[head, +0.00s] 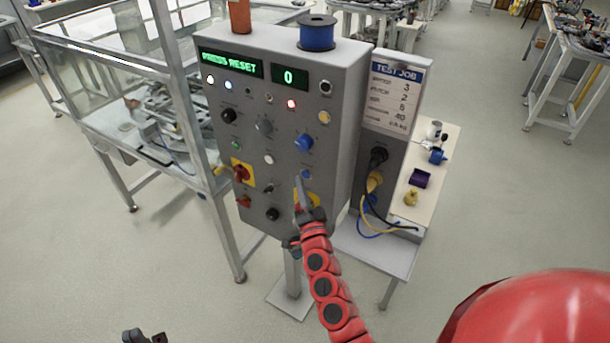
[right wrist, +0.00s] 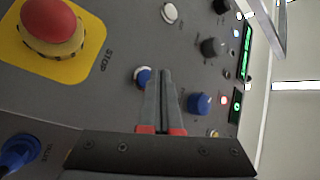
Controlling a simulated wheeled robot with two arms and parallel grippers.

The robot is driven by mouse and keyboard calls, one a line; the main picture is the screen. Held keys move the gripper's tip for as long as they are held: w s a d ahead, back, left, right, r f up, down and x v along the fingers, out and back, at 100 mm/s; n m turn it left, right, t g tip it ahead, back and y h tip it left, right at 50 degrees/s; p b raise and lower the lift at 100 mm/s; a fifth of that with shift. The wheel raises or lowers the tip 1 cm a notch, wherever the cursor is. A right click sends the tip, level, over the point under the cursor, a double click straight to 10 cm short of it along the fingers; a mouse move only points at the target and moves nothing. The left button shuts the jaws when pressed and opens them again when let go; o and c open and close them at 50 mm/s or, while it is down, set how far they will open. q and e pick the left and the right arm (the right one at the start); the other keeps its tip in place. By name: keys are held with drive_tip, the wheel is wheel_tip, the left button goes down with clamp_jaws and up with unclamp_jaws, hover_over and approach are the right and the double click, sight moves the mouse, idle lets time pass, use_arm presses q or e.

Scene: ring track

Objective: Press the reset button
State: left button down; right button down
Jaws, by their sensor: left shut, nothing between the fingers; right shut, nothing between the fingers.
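The grey control panel (head: 282,130) stands upright with a green display (head: 231,65) reading "PRESS RESET" and a second display (head: 289,77) reading 0. A small blue button (head: 306,174) with a pale ring sits low on the panel's right side; I cannot read its label. My right gripper (head: 299,180) is shut and empty, with its tips close to this button. In the right wrist view the blue button (right wrist: 142,76) is beside the shut fingers (right wrist: 160,78); contact cannot be told. My left gripper (head: 144,337) is shut at the bottom edge, far from the panel.
A red STOP mushroom button (right wrist: 50,20) on a yellow plate is near the fingers, and a blue knob (head: 303,142) is above them. A blue spool (head: 317,34) stands on the panel. A side table (head: 436,165) is at the right, a glass-walled enclosure (head: 100,75) at the left.

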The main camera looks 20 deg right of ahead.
idle(0.5)
drive_tip(key=shift+w+d, duration=0.25)
drive_tip(key=shift+d, duration=0.1)
drive_tip(key=shift+w+d+b, duration=0.25)
drive_tip(key=shift+d+b, duration=0.1)
drive_tip(key=shift+b, duration=0.1)
idle(0.5)
drive_tip(key=shift+s+a, duration=0.1)
drive_tip(key=shift+a, duration=0.05)
drive_tip(key=shift+s+a, duration=0.45)
drive_tip(key=shift+a, duration=0.05)
idle(0.4)
drive_tip(key=s+a, duration=0.1)
drive_tip(key=a, duration=0.1)
drive_tip(key=s+a+p, duration=0.1)
drive_tip(key=s+a, duration=0.1)
idle(0.3)
